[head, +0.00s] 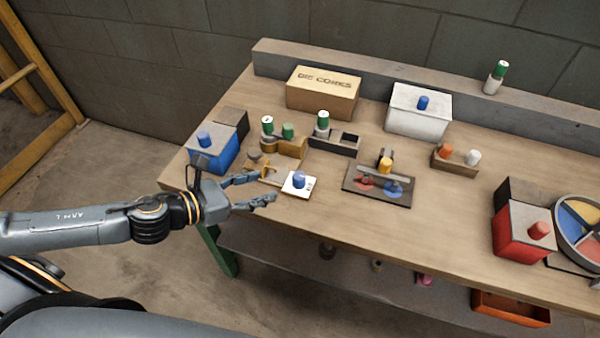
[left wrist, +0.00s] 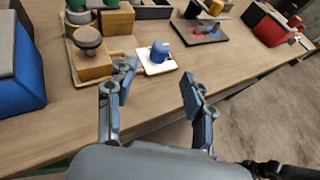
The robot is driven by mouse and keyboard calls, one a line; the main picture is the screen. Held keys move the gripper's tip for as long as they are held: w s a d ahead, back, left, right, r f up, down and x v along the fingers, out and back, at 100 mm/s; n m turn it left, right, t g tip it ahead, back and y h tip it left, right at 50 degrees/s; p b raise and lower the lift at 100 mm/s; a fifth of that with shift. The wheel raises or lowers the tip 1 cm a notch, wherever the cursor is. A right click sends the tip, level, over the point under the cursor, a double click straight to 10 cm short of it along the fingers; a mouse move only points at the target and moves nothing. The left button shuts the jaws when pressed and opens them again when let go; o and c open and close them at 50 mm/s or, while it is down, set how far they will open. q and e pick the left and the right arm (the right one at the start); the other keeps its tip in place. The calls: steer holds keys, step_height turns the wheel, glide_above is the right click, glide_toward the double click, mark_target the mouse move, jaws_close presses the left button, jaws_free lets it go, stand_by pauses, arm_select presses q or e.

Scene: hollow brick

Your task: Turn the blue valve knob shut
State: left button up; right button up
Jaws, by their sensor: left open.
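A blue knob (head: 299,179) stands on a small white plate (head: 293,191) with marks on it, near the front edge of the table. The left wrist view shows the knob (left wrist: 160,50) and plate (left wrist: 156,66) beyond and between my fingertips. My left gripper (head: 257,189) is open and empty, just left of the plate, its fingers pointing toward the knob. In the left wrist view the open left gripper (left wrist: 158,76) does not touch the knob. Other blue knobs top a blue box (head: 225,155) and a white box (head: 420,118). My right gripper is out of view.
A dark tray (head: 378,190) with red and blue patches lies right of the plate. A red box (head: 520,240) stands far right.

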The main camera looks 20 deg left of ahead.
mark_target(297, 177)
arm_select(q)
steer(key=p+x, duration=0.1)
steer(key=x, duration=0.2)
steer(key=shift+w+d+r, duration=0.1)
steer(key=shift+w+d, duration=0.1)
steer(key=shift+d, duration=0.05)
steer(key=p+x, duration=0.1)
steer(key=x, duration=0.6)
steer(key=shift+w+d+f, duration=0.5)
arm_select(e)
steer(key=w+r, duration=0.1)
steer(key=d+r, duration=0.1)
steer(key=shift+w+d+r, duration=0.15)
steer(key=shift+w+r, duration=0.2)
arm_select(q)
steer(key=shift+c, duration=0.2)
jaws_close()
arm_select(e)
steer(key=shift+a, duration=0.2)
